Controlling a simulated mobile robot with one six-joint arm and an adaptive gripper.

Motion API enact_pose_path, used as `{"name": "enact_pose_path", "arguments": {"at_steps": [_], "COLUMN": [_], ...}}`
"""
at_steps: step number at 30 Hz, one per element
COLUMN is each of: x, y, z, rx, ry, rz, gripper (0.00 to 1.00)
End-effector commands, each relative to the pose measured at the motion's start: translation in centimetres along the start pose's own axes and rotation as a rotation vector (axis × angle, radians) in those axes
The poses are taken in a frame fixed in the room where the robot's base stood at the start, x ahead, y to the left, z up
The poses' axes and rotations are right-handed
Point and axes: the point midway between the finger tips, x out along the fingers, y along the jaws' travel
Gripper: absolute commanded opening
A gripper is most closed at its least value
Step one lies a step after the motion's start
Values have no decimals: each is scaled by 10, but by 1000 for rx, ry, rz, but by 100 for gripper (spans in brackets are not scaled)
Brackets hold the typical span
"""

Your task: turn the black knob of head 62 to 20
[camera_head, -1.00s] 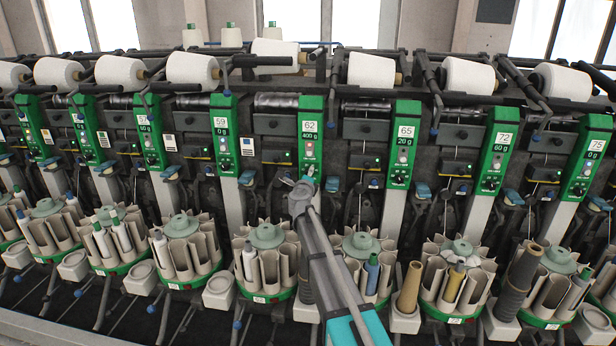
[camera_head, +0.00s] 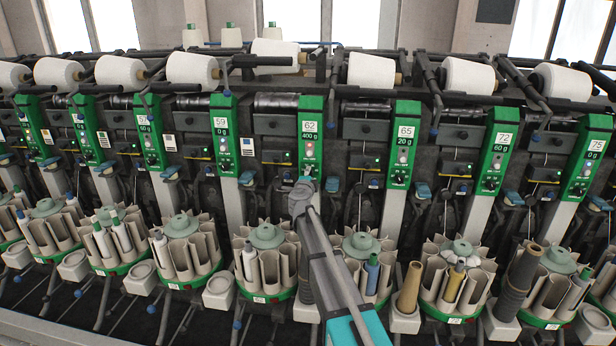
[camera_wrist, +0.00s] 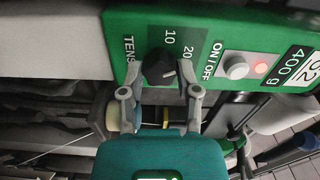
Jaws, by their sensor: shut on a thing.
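Head 62 is a green panel (camera_head: 311,135) in the middle of the head view, with a 400 g display. In the wrist view its black knob (camera_wrist: 158,68) sits beside the printed 10 and 20 on the TENS-labelled face. My gripper (camera_wrist: 159,80) has one grey finger on each side of the knob and is shut on it. The fingers hide part of the knob, and I cannot tell exactly where its pointer stands. In the head view my gripper (camera_head: 305,184) is at the panel's lower end and covers the knob.
Head 59's panel (camera_head: 224,135) and head 65's panel (camera_head: 403,145) flank head 62. Bobbin holders (camera_head: 266,237) stand below, near my arm.

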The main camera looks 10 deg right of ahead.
Motion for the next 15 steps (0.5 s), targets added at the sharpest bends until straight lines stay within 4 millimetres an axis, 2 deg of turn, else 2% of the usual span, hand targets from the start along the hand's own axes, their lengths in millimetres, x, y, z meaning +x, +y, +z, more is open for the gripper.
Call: {"name": "enact_pose_path", "arguments": {"at_steps": [6, 7, 12, 15], "x": [0, 0, 0, 0], "y": [0, 0, 0, 0], "z": [1, 1, 1, 0], "rx": [1, 1, 2, 2], "ry": [-3, -3, -2, -1], "rz": [0, 0, 0, 0], "gripper": [0, 48, 76, 76]}}
